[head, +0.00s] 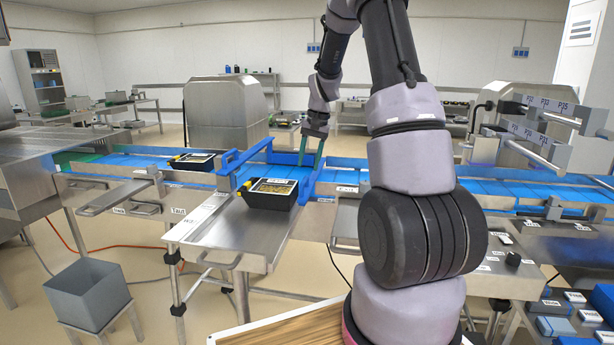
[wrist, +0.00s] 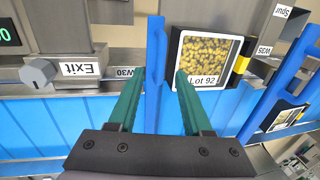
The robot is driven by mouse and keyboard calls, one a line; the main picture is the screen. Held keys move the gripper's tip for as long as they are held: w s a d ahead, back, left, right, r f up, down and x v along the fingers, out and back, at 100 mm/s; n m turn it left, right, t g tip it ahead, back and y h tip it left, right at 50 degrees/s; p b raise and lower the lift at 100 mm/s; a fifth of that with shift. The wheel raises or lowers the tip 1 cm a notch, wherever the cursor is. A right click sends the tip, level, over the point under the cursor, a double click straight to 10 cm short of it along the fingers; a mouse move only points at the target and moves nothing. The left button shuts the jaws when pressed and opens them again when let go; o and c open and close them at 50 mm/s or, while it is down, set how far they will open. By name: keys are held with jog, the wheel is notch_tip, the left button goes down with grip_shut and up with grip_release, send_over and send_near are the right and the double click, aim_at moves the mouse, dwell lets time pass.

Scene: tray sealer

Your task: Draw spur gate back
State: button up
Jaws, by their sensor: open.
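The blue gate bar (head: 311,187) stands at the right side of the spur mouth in the head view. In the wrist view it is an upright blue bar (wrist: 153,50) with a loop handle (wrist: 161,62). My gripper (head: 311,153) is over the conveyor by this bar. Its green fingers (wrist: 160,74) are open and empty, one to each side of the bar in the wrist view. I cannot tell whether they reach down around the handle or touch it. A second blue bar (head: 245,156) is at the left of the spur mouth.
A black tray (head: 271,203) marked Lot 92 sits on the steel spur table (head: 222,232), close beside the bar. Another tray (head: 192,165) is on the blue belt (head: 124,162) to the left. An Exit label (wrist: 80,69) and a knob (wrist: 38,73) are left in the wrist view.

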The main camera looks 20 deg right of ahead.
aim_at(305, 180)
jog(key=f, duration=0.3)
jog(key=a+f, duration=0.1)
jog(key=f, duration=0.1)
jog(key=shift+w, duration=0.3)
grip_shut()
dwell(1.1)
